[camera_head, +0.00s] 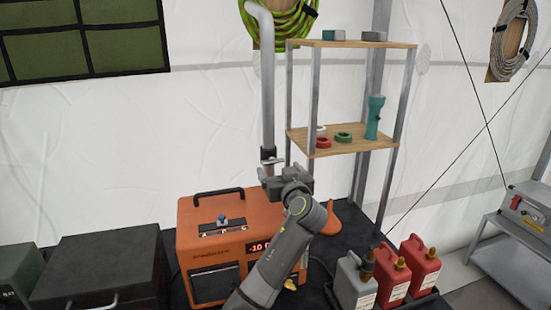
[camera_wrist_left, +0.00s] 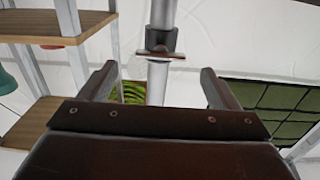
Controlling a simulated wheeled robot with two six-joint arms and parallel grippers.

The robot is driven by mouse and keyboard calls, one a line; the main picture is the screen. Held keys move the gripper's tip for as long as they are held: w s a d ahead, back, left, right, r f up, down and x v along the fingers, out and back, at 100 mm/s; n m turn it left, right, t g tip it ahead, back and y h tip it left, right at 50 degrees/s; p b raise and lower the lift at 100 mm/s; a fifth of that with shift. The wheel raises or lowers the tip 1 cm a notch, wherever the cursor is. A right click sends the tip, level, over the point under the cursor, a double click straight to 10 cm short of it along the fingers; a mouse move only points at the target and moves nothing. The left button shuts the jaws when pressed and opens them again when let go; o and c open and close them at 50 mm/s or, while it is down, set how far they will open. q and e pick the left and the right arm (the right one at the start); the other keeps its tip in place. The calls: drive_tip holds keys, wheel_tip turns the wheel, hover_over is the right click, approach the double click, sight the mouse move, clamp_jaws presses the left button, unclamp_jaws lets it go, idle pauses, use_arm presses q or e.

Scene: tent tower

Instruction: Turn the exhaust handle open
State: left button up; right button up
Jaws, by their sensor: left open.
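The grey exhaust pipe (camera_head: 267,90) rises behind the orange generator box (camera_head: 210,225) and bends over at its top. Its handle (camera_head: 269,160) is a small, roughly level lever at a collar low on the pipe. In the left wrist view the handle (camera_wrist_left: 162,54) crosses the pipe under a dark collar, ahead of the fingers. My left gripper (camera_head: 280,180) is just below the handle in the head view. In its wrist view the gripper (camera_wrist_left: 156,84) is open, with nothing between the fingers and the pipe beyond them. My right gripper is not in view.
A shelf (camera_head: 345,139) with a teal flashlight (camera_head: 374,117) and tape rolls stands right of the pipe. Red and grey jugs (camera_head: 393,277) stand at front right. A black case (camera_head: 100,268) sits at left. Coiled hose (camera_head: 290,22) hangs behind the pipe.

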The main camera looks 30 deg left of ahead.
sight(274, 162)
use_arm(q)
drive_tip(key=p+x, duration=0.1)
drive_tip(key=x, duration=0.2)
drive_tip(key=shift+w+a, duration=0.15)
drive_tip(key=shift+a, duration=0.1)
drive_tip(key=shift+w+a, duration=0.2)
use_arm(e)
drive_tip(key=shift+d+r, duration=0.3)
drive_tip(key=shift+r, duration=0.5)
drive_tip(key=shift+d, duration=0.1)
use_arm(q)
drive_tip(key=c, duration=1)
